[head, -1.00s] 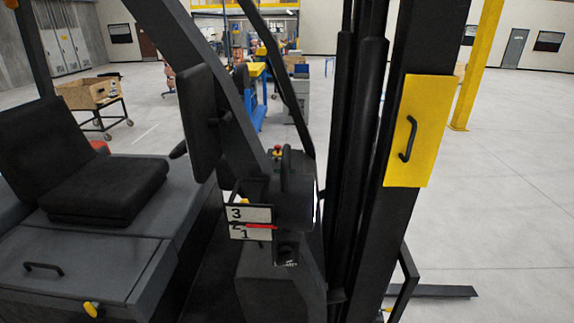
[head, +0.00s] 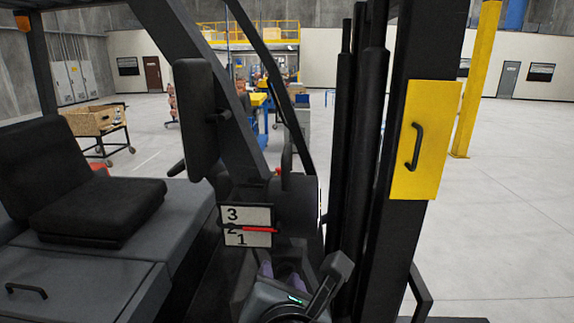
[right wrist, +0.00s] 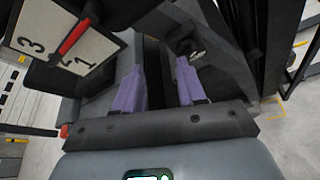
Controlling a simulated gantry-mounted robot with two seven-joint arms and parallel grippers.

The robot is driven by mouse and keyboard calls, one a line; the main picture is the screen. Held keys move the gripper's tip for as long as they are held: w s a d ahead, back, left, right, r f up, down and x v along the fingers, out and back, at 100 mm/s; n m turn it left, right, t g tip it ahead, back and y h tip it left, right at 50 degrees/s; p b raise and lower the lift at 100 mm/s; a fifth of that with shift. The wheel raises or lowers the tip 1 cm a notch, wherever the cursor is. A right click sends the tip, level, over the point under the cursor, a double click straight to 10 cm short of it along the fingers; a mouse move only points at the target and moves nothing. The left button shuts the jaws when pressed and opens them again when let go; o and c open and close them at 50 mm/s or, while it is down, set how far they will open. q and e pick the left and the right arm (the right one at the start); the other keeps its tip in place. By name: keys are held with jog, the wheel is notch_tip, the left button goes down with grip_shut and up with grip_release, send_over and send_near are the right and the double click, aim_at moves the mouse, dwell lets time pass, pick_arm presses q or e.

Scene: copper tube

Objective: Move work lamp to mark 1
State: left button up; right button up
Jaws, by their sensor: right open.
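The work lamp appears to be the dark rounded housing (head: 297,202) on the forklift's front post, though I cannot be sure. Beside it is a white plate (head: 258,214) marked 3, 2, 1 from top to bottom. A red pointer (head: 258,229) crosses the plate at about the 2, above the 1. The plate (right wrist: 104,46) and pointer (right wrist: 74,37) also show in the right wrist view. My right gripper (head: 280,268), with purple fingers, is below the housing. In the right wrist view its fingers (right wrist: 160,68) are apart, with nothing clearly held. My left gripper is out of sight.
A black seat (head: 95,205) is at left. Dark mast columns (head: 350,130) and a yellow panel with a handle (head: 425,135) stand close on the right. A wooden crate on a cart (head: 90,121) is farther back. Open floor lies at right.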

aim_at(286, 160)
notch_tip(286, 160, up, 16)
jog(key=s+n+t+h, duration=0.2)
jog(key=n+t+h, duration=0.15)
jog(key=n, duration=0.25)
jog(key=shift+t+y, duration=0.35)
jog(key=shift+y, duration=0.1)
jog(key=w, duration=0.3)
jog(key=w+p, duration=0.1)
jog(key=w, duration=0.2)
jog(key=w+d+r+p, duration=0.1)
jog(key=w, duration=0.2)
jog(key=shift+w+d, duration=0.1)
jog(key=shift+w, duration=0.75)
grip_shut()
